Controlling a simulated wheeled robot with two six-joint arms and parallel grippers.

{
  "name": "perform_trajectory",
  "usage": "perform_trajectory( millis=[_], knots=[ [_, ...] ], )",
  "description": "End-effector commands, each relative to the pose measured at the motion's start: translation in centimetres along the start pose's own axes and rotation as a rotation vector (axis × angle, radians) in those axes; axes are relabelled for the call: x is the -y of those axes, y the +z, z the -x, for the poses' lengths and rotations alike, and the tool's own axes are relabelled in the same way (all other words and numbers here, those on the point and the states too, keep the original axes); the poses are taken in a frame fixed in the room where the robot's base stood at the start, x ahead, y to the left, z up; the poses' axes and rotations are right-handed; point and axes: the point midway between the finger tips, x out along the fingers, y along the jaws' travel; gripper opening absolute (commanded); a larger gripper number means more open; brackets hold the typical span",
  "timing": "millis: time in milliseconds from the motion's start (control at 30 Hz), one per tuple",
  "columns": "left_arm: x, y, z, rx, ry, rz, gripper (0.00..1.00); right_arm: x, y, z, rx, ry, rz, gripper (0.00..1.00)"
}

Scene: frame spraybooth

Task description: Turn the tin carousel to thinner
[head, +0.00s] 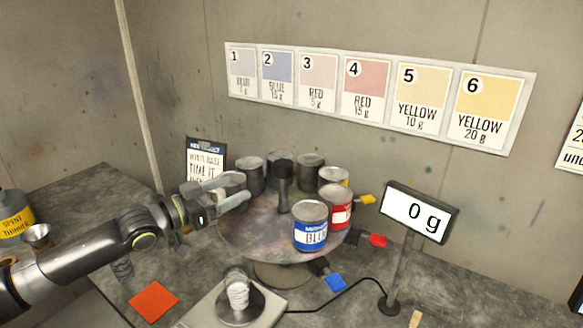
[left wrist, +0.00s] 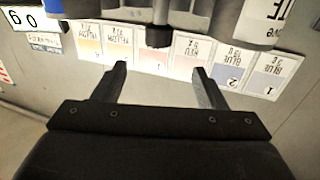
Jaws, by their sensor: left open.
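The round tin carousel (head: 245,236) stands on the bench, with a dark central post (head: 284,180). Several tins stand around its rim: a blue-labelled tin (head: 310,232) at the front, a red-labelled tin (head: 341,212) to its right, and grey or dark ones such as this tin (head: 310,168) behind. I cannot read a thinner label on any tin. My left gripper (head: 238,189) is open at the carousel's left side, in front of a partly hidden tin. In the left wrist view nothing shows between its fingers (left wrist: 160,82); a dark post end (left wrist: 158,38) shows beyond them. My right gripper is not in view.
A scale display (head: 420,213) reading 0 g stands at right. A scale with a white cup (head: 237,290) is at the front. Red (head: 377,240) and blue (head: 335,283) tabs project around the carousel. An orange square (head: 153,301) and a spent-thinner container (head: 14,213) are at left.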

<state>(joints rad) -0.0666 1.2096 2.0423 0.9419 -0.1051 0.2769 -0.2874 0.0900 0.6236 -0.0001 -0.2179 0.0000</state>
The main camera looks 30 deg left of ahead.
Motion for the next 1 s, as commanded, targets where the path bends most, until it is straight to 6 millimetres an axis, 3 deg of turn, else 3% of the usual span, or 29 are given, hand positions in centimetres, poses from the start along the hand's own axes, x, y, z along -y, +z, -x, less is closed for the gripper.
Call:
perform_trajectory(
  millis=[100, 200, 267, 533, 1000],
  knots=[
    [0.0, 0.3, -1.2, -0.007, 0.001, -0.001, 0.66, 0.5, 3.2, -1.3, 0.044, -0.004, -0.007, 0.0],
    [-0.2, 0.3, -2.1, -0.006, 0.007, 0.0, 0.66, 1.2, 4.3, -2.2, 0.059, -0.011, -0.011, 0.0],
    [-0.1, 0.0, -2.8, -0.007, 0.002, 0.004, 0.66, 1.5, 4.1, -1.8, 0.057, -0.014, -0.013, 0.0],
    [-0.1, -0.2, -6.0, -0.004, 0.002, 0.003, 0.66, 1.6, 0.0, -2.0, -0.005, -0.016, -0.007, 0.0],
    [-0.2, -0.2, -12.5, -0.002, 0.003, 0.005, 0.66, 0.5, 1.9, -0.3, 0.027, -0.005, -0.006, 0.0]
  ],
)
